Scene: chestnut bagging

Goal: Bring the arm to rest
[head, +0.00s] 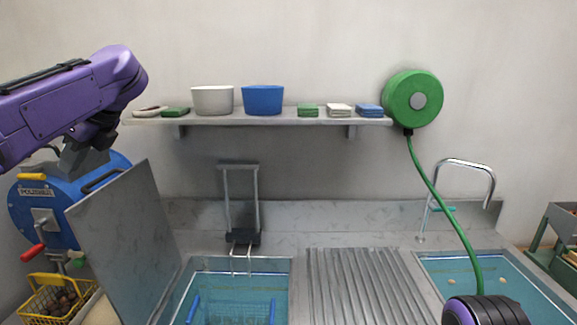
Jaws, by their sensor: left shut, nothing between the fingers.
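My left arm, purple, reaches in from the left edge at the upper left. My left gripper (80,162) is grey and hangs below the arm's end. It is shut and empty, in front of the blue drum-shaped machine (40,205). A purple and black part of mine shows at the bottom right edge. My right gripper is not in view.
A tilted grey panel (120,240) stands right of the machine. A yellow basket (45,285) holds brown chestnuts. Two water-filled sinks flank a ribbed drainboard (355,285). A shelf (270,121) holds pots and sponges. A green hose reel (400,98) hangs on the wall.

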